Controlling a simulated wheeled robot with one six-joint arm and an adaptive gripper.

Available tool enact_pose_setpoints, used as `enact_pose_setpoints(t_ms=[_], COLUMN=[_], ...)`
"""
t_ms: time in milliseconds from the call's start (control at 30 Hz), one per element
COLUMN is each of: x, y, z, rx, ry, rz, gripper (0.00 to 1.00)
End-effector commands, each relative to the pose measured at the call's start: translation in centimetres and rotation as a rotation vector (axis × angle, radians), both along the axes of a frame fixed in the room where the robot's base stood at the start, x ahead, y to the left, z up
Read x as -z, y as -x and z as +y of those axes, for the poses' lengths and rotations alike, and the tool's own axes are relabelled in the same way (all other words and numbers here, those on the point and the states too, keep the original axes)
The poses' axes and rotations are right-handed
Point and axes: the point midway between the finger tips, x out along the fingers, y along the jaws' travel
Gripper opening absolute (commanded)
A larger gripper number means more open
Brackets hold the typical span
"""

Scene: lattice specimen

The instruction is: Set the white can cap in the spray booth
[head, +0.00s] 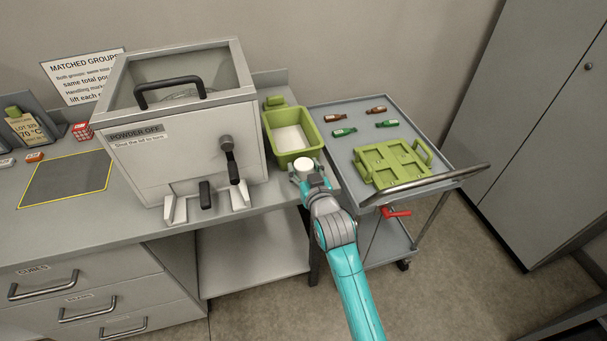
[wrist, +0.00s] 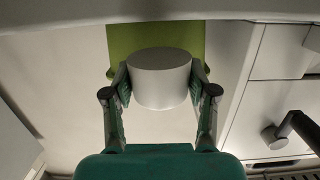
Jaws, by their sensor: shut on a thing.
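The white can cap (head: 303,163) is held in my gripper (head: 306,173), just in front of the green bin. In the wrist view the cap (wrist: 159,78) sits between the two fingers of my gripper (wrist: 159,92), which press on its sides. The spray booth appears to be the grey box (head: 200,150) labelled "POWDER OFF" on the bench, left of my gripper. It has a framed top with a black handle (head: 170,90) and a lever on its front. I cannot tell whether its lid is fully shut.
The green bin (head: 318,141) with a pale inside stands right of the booth. A grey cart (head: 340,154) at right carries a green rack (head: 392,164) and several small bottles. A yellow-edged dark mat (head: 66,179) lies left of the booth. Drawers are below.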

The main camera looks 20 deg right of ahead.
Motion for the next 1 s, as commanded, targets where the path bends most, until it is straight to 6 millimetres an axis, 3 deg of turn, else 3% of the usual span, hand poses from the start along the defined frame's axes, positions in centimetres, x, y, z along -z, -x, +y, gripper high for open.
enact_pose_setpoints(t_ms=[200,600,633,700,1000], x=[2.9,3.4,3.4,3.4,3.4], y=[0.0,0.0,0.0,0.0,0.0], z=[0.0,0.0,0.0,0.0,0.0], rx=[0.0,0.0,0.0,0.0,0.0], ry=[0.0,0.0,0.0,0.0,0.0], rz=[0.003,0.001,0.001,0.0,0.0], gripper=[0.27,0.27,0.62,0.8,0.82])
